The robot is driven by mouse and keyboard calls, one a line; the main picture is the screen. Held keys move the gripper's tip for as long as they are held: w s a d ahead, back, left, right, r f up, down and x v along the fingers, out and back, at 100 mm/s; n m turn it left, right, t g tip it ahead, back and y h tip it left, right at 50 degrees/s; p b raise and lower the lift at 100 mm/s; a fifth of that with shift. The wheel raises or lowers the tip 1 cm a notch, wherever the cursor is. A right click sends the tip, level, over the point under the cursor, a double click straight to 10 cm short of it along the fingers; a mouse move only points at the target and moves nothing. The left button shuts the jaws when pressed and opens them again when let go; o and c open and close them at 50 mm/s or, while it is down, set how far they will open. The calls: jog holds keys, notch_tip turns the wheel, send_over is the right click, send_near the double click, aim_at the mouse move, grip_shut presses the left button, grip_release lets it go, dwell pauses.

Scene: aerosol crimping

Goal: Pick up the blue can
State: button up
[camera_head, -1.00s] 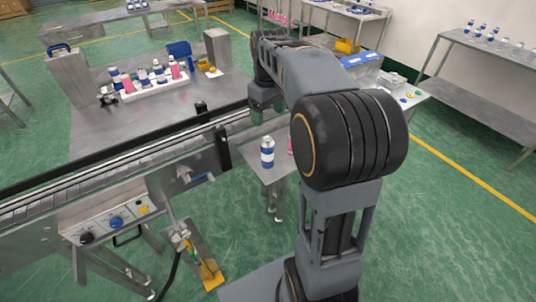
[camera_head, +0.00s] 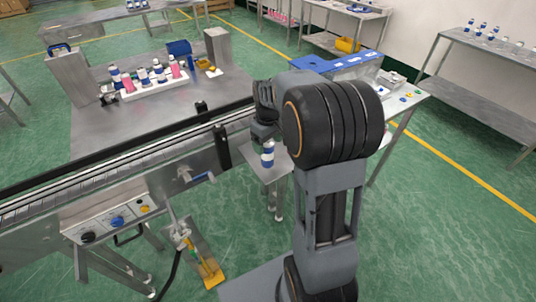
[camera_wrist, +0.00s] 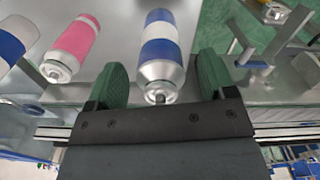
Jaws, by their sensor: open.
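The blue can (camera_head: 267,154), white with a blue band and a silver top, stands upright on a small metal side table (camera_head: 262,172) beside the conveyor. In the wrist view the blue can (camera_wrist: 161,50) lies between the two green fingers of my gripper (camera_wrist: 158,82), which are spread on either side with gaps to the can. In the head view my gripper (camera_head: 264,130) is just above the can, partly hidden by my arm.
In the wrist view a pink can (camera_wrist: 73,45) and another blue-and-white can (camera_wrist: 14,42) stand to the left. The conveyor (camera_head: 130,157) runs left of the side table. A white tray (camera_head: 155,91) of several cans sits on the work table.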

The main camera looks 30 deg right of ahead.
jog(key=shift+f, duration=0.3)
jog(key=c, duration=1.2)
